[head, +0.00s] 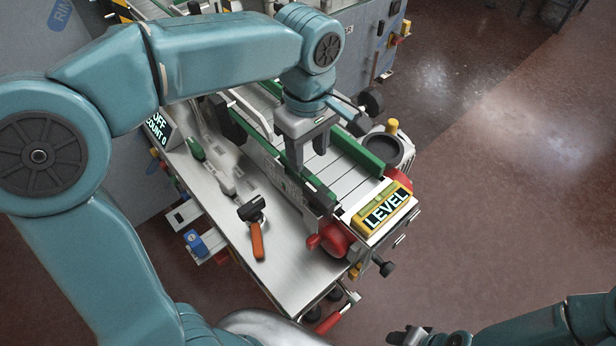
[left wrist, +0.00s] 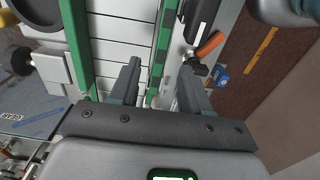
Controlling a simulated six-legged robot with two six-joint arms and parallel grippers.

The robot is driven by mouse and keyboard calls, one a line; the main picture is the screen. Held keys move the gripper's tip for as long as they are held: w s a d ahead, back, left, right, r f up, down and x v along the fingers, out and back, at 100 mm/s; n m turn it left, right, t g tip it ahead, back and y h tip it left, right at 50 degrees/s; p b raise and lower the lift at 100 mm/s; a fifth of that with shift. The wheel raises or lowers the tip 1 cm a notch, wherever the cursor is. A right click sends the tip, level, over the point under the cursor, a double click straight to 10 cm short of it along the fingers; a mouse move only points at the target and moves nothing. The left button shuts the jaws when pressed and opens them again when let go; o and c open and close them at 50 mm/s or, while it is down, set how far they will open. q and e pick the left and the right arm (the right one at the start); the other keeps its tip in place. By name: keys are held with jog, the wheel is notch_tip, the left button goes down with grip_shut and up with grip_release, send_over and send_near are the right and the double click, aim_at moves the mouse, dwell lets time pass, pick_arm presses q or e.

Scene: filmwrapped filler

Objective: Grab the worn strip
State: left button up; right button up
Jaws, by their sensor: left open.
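Two green strips run along the sides of the white slatted conveyor. The near strip (head: 319,190) is partly hidden by my left gripper, and the far strip (head: 357,152) shows more plainly. My left gripper (head: 306,152) is open and points down over the near side of the conveyor. In the left wrist view, its two fingers (left wrist: 158,80) stand apart on either side of the near strip (left wrist: 163,45), with no visible grip on it. The far strip (left wrist: 78,40) lies left there. My right gripper (head: 410,336) is at the bottom edge, partly cut off.
A hammer with an orange handle (head: 257,238) and a green-handled tool (head: 197,150) lie on the metal bench (head: 285,275). A yellow LEVEL box (head: 385,207) sits at the conveyor's near end beside red knobs. The floor to the right is clear.

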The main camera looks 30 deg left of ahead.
aim_at(307, 173)
pick_arm(q)
jog(key=shift+w+a+f, duration=0.15)
jog(key=shift+w+f, duration=0.1)
jog(key=shift+f, duration=0.3)
jog(key=shift+w+a+f, duration=0.1)
jog(key=shift+w+f, duration=0.1)
jog(key=shift+f, duration=0.3)
jog(key=f, duration=0.2)
jog(key=s+f+p, duration=0.1)
jog(key=f, duration=0.2)
jog(key=shift+d, duration=0.2)
jog(key=shift+w+a+f, duration=0.15)
jog(key=shift+w, duration=0.05)
jog(key=shift+s+r, duration=0.2)
jog(key=shift+s, duration=0.15)
jog(key=c, duration=0.7)
grip_shut()
jog(key=shift+w+f, duration=0.1)
jog(key=shift+w, duration=0.1)
